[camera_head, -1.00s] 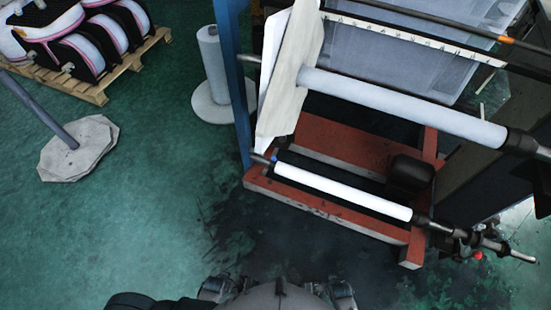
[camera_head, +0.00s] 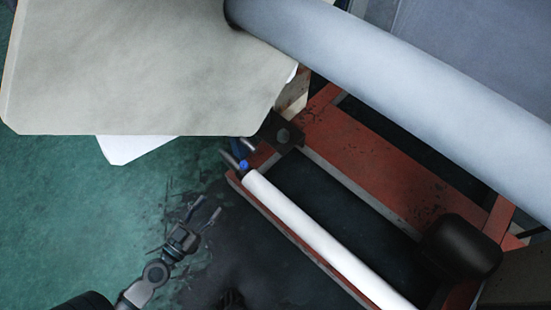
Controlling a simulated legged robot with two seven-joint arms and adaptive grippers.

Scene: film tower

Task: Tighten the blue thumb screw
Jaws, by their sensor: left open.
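The blue thumb screw (camera_head: 243,165) is a small blue knob at the upper left end of the thin white roller (camera_head: 315,236), beside the end of its shaft. My left gripper (camera_head: 206,209) is open and empty, below and to the left of the screw. Its two fingers are spread and point up and to the right, apart from the screw and the roller. My right gripper is not in view.
A large grey roller (camera_head: 400,90) crosses the upper right. A beige plate (camera_head: 130,65) covers the upper left. The red frame (camera_head: 375,165) lies under the rollers, with a black rounded block (camera_head: 461,246) at right. The green floor (camera_head: 80,215) at left is clear.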

